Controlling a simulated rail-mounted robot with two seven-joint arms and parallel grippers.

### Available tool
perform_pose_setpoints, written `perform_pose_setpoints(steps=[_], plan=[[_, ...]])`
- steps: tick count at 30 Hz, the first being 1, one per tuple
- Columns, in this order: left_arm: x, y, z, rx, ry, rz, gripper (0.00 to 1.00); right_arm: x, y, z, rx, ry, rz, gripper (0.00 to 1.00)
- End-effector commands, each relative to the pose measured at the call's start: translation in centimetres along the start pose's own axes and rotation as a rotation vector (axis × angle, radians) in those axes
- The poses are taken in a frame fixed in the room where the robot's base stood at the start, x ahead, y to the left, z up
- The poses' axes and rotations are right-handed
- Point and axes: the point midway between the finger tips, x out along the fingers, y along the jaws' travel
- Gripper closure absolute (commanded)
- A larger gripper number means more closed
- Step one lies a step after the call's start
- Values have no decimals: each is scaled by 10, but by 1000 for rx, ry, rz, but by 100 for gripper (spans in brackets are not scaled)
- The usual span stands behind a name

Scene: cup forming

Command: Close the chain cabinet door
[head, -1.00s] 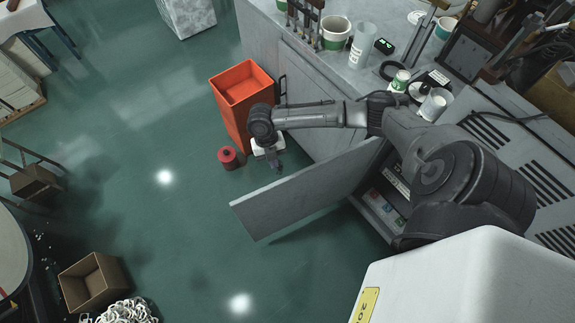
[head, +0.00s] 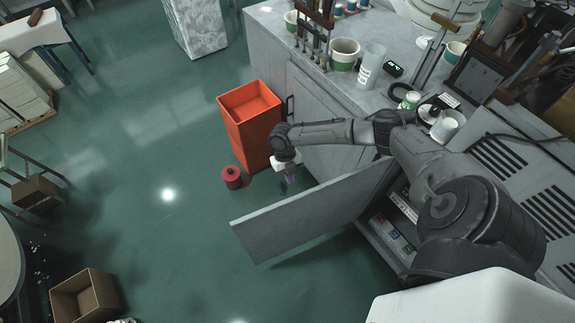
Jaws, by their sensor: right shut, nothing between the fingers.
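The chain cabinet door (head: 308,216) is a flat grey panel standing wide open, jutting out to the left from the cabinet (head: 372,248). Boxes or packets show inside the opening at its right end. My right arm reaches across above the cabinet front. My right gripper (head: 289,183) points down on the far side of the door, near its middle. It is shut and empty. I cannot tell whether it touches the door. My left gripper is not in view.
An orange bin (head: 247,128) stands just beyond my right gripper, with a red roll (head: 232,178) on the floor beside it. The counter (head: 320,85) above carries cups and tools. The green floor left of the door is clear. A cardboard box (head: 86,297) lies lower left.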

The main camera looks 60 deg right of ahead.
Motion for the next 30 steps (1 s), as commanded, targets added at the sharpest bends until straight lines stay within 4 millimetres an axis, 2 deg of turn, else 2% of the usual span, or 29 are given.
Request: perform_pose_setpoints(steps=[3,9,26,30], plan=[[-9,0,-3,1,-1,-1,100,3,0,-18,-2,1,-1,100],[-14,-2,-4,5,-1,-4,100,10,0,-33,-2,0,0,100],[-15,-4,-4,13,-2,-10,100,14,1,-39,-4,0,-2,100],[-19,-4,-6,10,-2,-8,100,16,6,-49,-38,3,-14,100]])
